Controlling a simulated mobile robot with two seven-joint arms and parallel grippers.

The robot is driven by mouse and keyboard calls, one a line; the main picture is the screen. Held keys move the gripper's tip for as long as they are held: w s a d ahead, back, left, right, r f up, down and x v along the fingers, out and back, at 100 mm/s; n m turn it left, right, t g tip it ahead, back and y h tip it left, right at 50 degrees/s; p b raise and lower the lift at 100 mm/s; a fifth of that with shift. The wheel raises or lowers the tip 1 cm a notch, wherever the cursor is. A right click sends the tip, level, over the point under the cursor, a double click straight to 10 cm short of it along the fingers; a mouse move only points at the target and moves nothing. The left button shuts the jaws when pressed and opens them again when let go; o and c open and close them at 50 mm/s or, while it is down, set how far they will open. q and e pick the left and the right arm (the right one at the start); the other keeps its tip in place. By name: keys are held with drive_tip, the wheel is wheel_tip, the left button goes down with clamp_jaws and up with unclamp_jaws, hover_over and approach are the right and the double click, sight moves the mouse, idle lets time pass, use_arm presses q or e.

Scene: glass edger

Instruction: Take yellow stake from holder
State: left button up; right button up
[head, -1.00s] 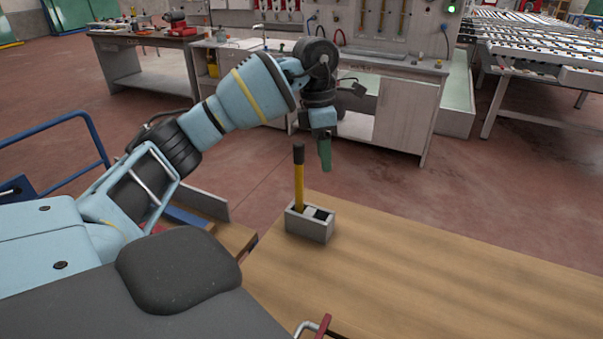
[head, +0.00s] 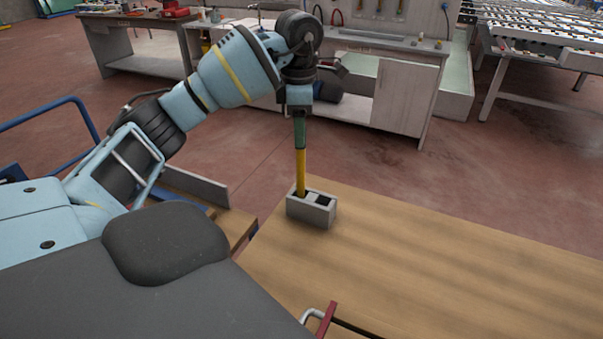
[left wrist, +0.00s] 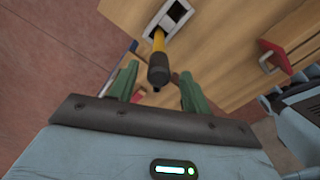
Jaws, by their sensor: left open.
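The yellow stake (head: 300,172) stands upright in the left hole of the grey block-shaped holder (head: 317,214) on the wooden table. Its dark top is hidden behind my left gripper (head: 300,140) in the head view. In the left wrist view the stake's black end (left wrist: 158,72) lies between the two green fingers of my left gripper (left wrist: 157,85), which are open with a gap on each side. The holder (left wrist: 172,16) shows beyond it, with its second hole empty. My right gripper is not in view.
The wooden table (head: 430,265) is mostly clear to the right of the holder. A red and metal handle-like piece (head: 325,318) is at its near edge. A white workbench (head: 405,95) stands behind, across the floor.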

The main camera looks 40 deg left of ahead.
use_arm(q)
hover_over(301, 175)
drive_tip(key=a, duration=0.1)
drive_tip(key=shift+w+f, duration=0.15)
drive_tip(key=shift+f, duration=1.1)
drive_tip(key=shift+w+f, duration=0.1)
drive_tip(key=shift+f, duration=1.1)
clamp_jaws()
